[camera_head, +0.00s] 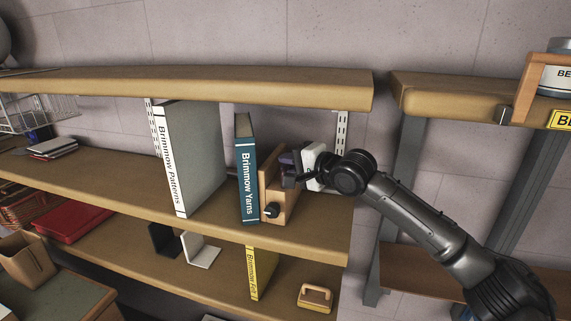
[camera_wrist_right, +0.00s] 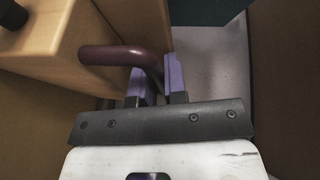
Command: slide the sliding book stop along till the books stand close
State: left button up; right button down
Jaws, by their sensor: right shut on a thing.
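The sliding book stop (camera_head: 267,183) is a light wooden block with a black knob on the middle shelf. It also shows in the wrist view (camera_wrist_right: 60,47), with a dark red bar handle (camera_wrist_right: 115,55). My right gripper (camera_head: 290,165) is at its right side, its purple fingers (camera_wrist_right: 157,83) shut on the handle. The teal book "Brimmow Yarns" (camera_head: 246,180) stands just left of the stop; whether they touch I cannot tell. The thick white and grey book "Brimmow Patterns" (camera_head: 177,165) stands further left, with a gap between the books. My left gripper is out of view.
The upper shelf board (camera_head: 200,84) runs above the books. On the lower shelf are black and white bookends (camera_head: 201,250), a yellow book (camera_head: 262,270) and a small wooden item (camera_head: 315,297). A red tray (camera_head: 73,223) lies at left. Another shelf unit (camera_head: 470,108) stands at right.

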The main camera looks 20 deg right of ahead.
jog(key=c, duration=1.2)
grip_release()
jog(key=shift+s+d, duration=0.1)
jog(key=b+v, duration=0.4)
jog(key=v, duration=0.9)
jog(key=shift+s+d+r, duration=0.15)
jog(key=shift+s+d, duration=0.05)
jog(key=shift+s, duration=0.1)
